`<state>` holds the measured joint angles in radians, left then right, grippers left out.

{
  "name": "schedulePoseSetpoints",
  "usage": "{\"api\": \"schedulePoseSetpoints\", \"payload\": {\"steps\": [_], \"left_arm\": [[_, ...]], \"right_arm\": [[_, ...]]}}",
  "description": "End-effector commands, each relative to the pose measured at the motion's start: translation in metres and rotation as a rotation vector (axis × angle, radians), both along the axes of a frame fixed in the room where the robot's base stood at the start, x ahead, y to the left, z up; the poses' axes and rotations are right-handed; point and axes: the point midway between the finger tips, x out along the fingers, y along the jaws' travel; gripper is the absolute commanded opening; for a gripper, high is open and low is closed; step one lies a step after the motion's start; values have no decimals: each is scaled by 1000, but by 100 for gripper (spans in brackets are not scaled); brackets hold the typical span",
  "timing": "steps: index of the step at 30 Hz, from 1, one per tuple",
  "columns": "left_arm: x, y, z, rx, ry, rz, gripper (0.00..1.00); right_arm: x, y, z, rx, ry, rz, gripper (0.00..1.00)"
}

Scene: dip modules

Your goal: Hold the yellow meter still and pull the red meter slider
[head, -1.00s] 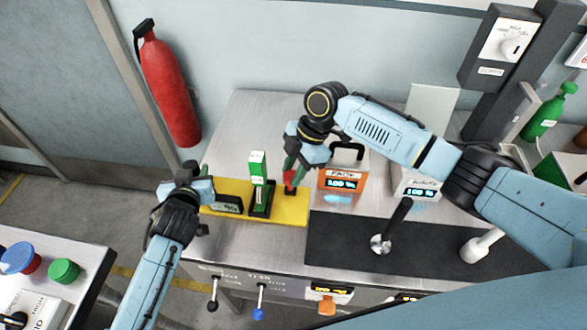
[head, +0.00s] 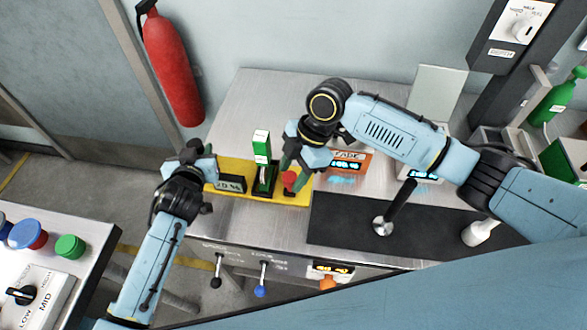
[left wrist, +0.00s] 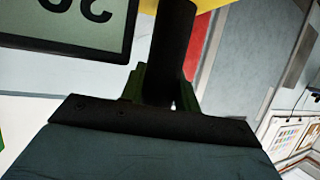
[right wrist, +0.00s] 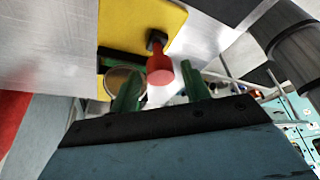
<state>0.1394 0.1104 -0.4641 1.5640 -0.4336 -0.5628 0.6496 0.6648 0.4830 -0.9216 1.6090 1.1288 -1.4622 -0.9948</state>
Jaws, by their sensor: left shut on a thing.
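The yellow meter (head: 300,198) lies on the steel bench with a small display (head: 230,184) and a green upright piece (head: 262,150). My left gripper (head: 210,172) is at its left end, shut on a black handle (left wrist: 175,45). The display shows upside down, partly cut off, in the left wrist view (left wrist: 85,22). The red slider knob (head: 289,180) is near the meter's right end, toward the near side. My right gripper (right wrist: 160,85) is open around the knob (right wrist: 160,70), with a gap on both sides between its green fingers.
An orange display unit (head: 352,160) stands just right of the right gripper. A dark mat (head: 340,225) with a black lever (head: 400,205) lies to the right. Small levers (head: 262,270) hang at the bench front. A red fire extinguisher (head: 172,70) is on the wall.

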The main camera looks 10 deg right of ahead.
Motion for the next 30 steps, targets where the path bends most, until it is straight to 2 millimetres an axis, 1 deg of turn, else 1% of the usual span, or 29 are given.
{"api": "schedulePoseSetpoints", "payload": {"steps": [9, 13, 17, 24, 27, 30], "left_arm": [[0, 0, -1, 0, 2, 1, 11], [0, 0, -1, 0, 2, 1, 11], [0, 1, -1, 0, 2, 1, 11], [0, 1, -1, 1, 2, 1, 11], [0, 1, -1, 1, 2, 1, 11], [0, 1, -1, 1, 2, 1, 11]], "right_arm": [[1, -1, 1, -1, -1, -1, 51], [2, -5, 11, -2, -2, -2, 51], [5, -14, 33, -2, -4, -2, 51], [9, -33, 80, -2, -4, -2, 51], [10, -39, 95, -1, -3, -1, 51], [11, -43, 105, -1, -2, -1, 51]]}}
